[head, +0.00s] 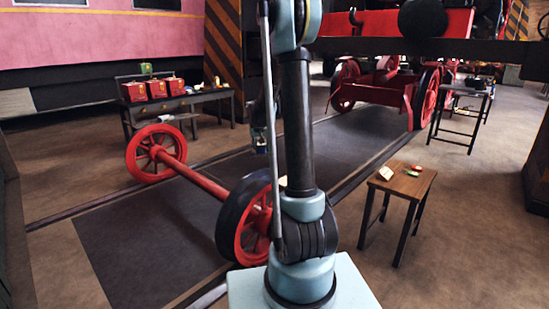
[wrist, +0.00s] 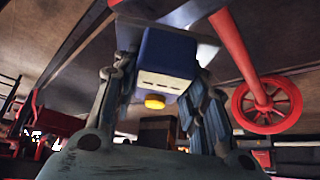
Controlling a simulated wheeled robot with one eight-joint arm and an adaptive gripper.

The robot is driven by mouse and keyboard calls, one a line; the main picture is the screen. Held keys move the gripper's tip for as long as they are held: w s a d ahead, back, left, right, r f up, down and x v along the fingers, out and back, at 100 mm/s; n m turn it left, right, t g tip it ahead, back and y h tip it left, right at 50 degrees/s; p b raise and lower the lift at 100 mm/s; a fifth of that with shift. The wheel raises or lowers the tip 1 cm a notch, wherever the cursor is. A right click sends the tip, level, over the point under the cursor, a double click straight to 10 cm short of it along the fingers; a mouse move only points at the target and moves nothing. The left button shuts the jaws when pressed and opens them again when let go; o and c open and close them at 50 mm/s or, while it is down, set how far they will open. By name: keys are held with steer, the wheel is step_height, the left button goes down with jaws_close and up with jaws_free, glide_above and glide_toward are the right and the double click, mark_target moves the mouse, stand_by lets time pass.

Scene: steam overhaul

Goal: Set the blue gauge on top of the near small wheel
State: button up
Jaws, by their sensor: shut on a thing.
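The blue gauge (wrist: 168,52) is a boxy blue body with a pale face and a yellow round part at one end. My gripper (wrist: 163,80) is shut on it, with a finger on each side. In the head view my gripper (head: 260,140) hangs partly behind my own arm, above the near small wheel (head: 250,222). That wheel is red-spoked with a dark rim, upright, partly hidden by my arm. A gap shows between the gripper and the wheel's top; whether it is straight above, I cannot tell.
A red axle (head: 200,180) joins the near wheel to the far small wheel (head: 155,153). A small wooden stool (head: 405,183) with small items stands at right. A dark bench (head: 205,97) with red boxes (head: 155,88) stands at back left. Open floor lies at front left.

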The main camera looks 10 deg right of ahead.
steer(key=shift+d, duration=0.5)
steer(key=shift+w+f+n, duration=0.3)
steer(key=shift+f, duration=0.1)
steer(key=shift+w+f+n+g+y, duration=0.15)
steer(key=shift+w+f+n+y, duration=0.85)
steer(key=shift+f+n, duration=1.2)
steer(key=shift+w+f+n+g+y, duration=0.2)
steer(key=shift+w+f+n+y, duration=0.8)
steer(key=shift+f, duration=2.15)
steer(key=shift+w+f+n+g+y, duration=0.15)
steer(key=shift+w+f+n+y, duration=0.8)
steer(key=shift+f+n, duration=1.25)
steer(key=shift+f+m, duration=0.5)
steer(key=o, duration=1.4)
